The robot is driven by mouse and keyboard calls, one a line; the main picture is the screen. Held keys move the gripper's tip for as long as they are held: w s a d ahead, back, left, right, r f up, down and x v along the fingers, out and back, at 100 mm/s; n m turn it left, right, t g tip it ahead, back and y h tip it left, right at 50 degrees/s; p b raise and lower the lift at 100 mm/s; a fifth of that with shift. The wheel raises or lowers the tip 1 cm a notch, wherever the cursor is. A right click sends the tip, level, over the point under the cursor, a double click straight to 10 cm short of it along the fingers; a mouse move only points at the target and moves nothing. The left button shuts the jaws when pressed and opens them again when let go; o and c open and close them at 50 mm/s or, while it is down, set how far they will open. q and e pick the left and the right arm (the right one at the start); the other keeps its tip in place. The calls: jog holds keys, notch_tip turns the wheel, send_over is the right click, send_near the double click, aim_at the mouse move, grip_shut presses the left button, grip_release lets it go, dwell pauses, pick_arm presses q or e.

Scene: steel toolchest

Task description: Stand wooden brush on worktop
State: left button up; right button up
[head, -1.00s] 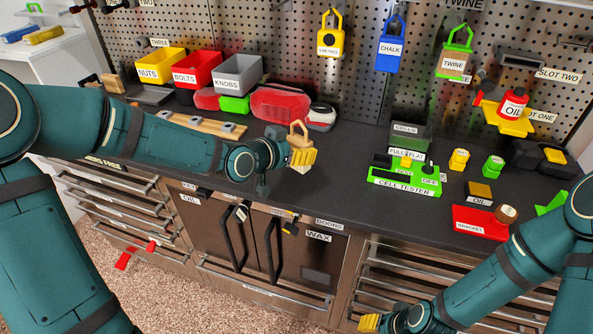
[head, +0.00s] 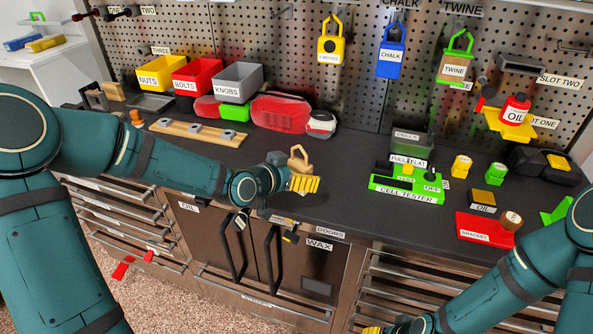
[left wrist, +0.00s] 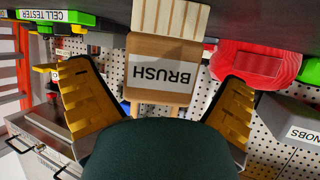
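The wooden brush (head: 299,158) is at the front middle of the dark worktop (head: 345,190), handle loop up and bristles down, roughly upright. My left gripper (head: 303,184) is around the brush. Its yellow fingers (left wrist: 157,92) are spread wide, with a gap on each side of the block. My right gripper (head: 372,330) barely shows at the bottom edge, away from the brush.
A wooden rail (head: 197,132) lies to the left, with the yellow, red and grey bins (head: 238,82) behind. A red case (head: 280,112) stands behind the brush. The green cell tester (head: 406,190) is to the right. Worktop between brush and tester is clear.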

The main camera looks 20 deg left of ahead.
pick_arm(q)
jog(key=shift+r, duration=0.2)
jog(key=shift+s+a+r+p, duration=0.15)
jog(key=shift+s+a+p, duration=0.05)
jog(key=shift+s+p, duration=0.1)
jog(key=p+v, duration=0.5)
jog(key=v, duration=0.6)
jog(key=d+f+n, duration=0.1)
jog(key=f, duration=0.1)
jog(key=d+f+n+g, duration=0.1)
jog(key=f, duration=0.2)
jog(key=s+d+f+g, duration=0.1)
jog(key=f, duration=0.1)
jog(key=shift+d+f+n, duration=0.2)
jog(key=shift+d+n, duration=0.2)
jog(key=s+d+f+n+g, duration=0.1)
jog(key=s+d+f+g, duration=0.1)
jog(key=f, duration=0.4)
jog(key=s+d+f+n+g+y, duration=0.1)
jog(key=s+d+f+g, duration=0.2)
jog(key=s+f, duration=0.3)
jog(key=s+d+f+n+g, duration=0.1)
jog(key=s+d+f+g, duration=0.2)
jog(key=s+f, duration=0.2)
notch_tip(320, 180, down, 3)
jog(key=shift+r+n+g+y, duration=0.1)
jog(key=shift+n+g+y, duration=0.3)
